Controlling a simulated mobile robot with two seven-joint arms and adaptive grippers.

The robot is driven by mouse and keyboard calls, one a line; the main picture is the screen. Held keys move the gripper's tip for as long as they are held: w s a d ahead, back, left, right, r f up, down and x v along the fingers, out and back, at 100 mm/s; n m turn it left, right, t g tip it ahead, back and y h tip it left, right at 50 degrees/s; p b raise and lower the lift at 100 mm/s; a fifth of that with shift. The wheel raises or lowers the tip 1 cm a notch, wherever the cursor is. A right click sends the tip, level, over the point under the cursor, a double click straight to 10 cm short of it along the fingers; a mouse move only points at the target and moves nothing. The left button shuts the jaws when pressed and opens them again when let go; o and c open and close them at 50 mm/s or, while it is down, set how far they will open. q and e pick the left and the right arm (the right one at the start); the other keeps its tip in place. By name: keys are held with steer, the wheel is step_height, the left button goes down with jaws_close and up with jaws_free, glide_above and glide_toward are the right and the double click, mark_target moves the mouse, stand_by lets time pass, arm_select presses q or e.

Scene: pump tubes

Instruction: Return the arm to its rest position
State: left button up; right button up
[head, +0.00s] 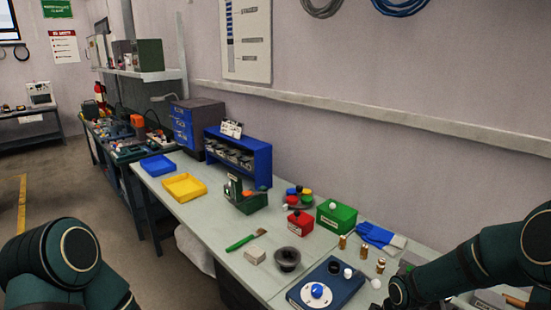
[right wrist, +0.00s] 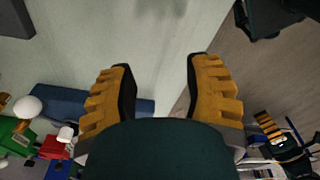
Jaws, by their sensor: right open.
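My right arm (head: 470,262) comes in from the right in the head view and reaches over the front right of the workbench (head: 215,228). In the right wrist view my right gripper (right wrist: 160,78) has its two yellow ridged fingers spread apart. Nothing is between them. Pale bench top and the bench edge show beyond the fingers, with darker floor to the right. My left arm (head: 65,262) shows only as a dark teal link at the lower left of the head view. Its gripper is out of view.
A blue base with a round knob (head: 330,280), a dark cup (head: 287,259), a green box (head: 337,216), a red box (head: 300,222) and small brass cylinders (head: 362,250) stand near the right arm. Yellow (head: 184,187) and blue (head: 157,165) trays lie farther left. Floor is clear at left.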

steer(key=s+a+f+m+y+b, duration=0.1)
steer(key=s+a+f+m+b, duration=0.1)
steer(key=s+a+f+m, duration=0.4)
steer(key=s+a+f+m+t+y+b, duration=0.1)
steer(key=s+a+f+m+b, duration=0.1)
steer(key=s+a+f+m, duration=0.4)
steer(key=a+f+m, duration=0.1)
steer(key=a+m, duration=0.2)
steer(key=a, duration=0.2)
steer(key=shift+a+f+y, duration=0.15)
steer(key=shift+f+y, duration=0.2)
steer(key=shift+y, duration=0.05)
steer(key=shift+w, duration=0.1)
stand_by(0.5)
